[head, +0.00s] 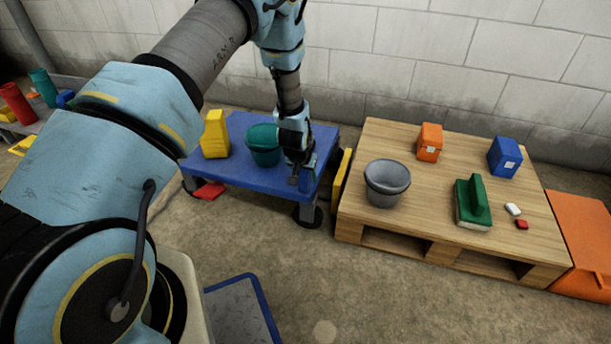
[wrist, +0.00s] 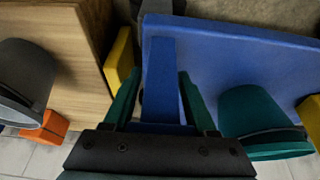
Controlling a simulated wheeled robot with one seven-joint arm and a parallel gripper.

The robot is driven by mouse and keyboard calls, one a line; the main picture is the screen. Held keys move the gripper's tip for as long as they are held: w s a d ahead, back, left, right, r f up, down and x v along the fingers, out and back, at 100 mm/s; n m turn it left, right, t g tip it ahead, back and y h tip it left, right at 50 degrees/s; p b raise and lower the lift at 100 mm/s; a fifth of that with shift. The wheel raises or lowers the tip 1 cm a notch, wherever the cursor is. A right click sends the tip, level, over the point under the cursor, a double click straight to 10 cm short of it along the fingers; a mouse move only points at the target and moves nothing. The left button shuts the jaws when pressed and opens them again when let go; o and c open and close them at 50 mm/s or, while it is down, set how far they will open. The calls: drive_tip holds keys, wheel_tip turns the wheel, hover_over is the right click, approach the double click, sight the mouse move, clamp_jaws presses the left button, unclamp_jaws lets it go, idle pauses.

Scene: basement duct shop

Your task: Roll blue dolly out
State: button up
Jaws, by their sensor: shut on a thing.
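The blue dolly (head: 232,173) stands by the wall with a flat blue top and dark casters; it also shows in the wrist view (wrist: 245,62). A yellow container (head: 215,137) and a teal bucket (head: 263,148) stand on it. My gripper (head: 303,180) is at the dolly's right side, pointing down. In the wrist view its green fingers (wrist: 163,105) are closed on both sides of an upright blue bar (wrist: 163,75), which looks like the dolly's handle. My gripper partly hides the bar in the head view.
The pallet carries a grey bucket (head: 387,188) and several small items. A red piece (head: 208,190) lies under the dolly's front edge. Floor in front is clear except a blue-edged panel (head: 238,312).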

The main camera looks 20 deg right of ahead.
clamp_jaws()
drive_tip(key=shift+w+a, duration=0.1)
idle(0.3)
